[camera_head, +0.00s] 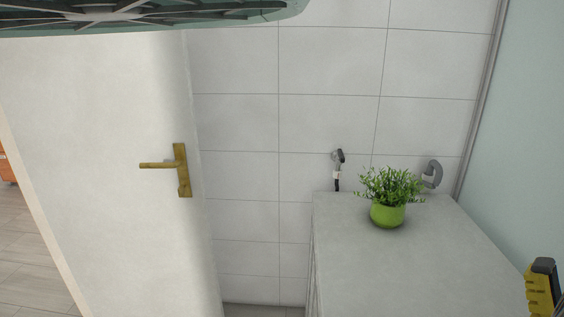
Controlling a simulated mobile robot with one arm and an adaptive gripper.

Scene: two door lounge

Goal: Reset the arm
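My gripper is not in view, and I see no part of my arm that I can be sure of. How the arm is posed cannot be told from this view.
A white door (110,190) with a brass handle (178,169) stands at left. A grey cabinet (390,270) at lower right bears a potted plant (387,214). A yellow and black object (541,288) shows at the right edge. A spoked, green-rimmed object (150,15) crosses the top.

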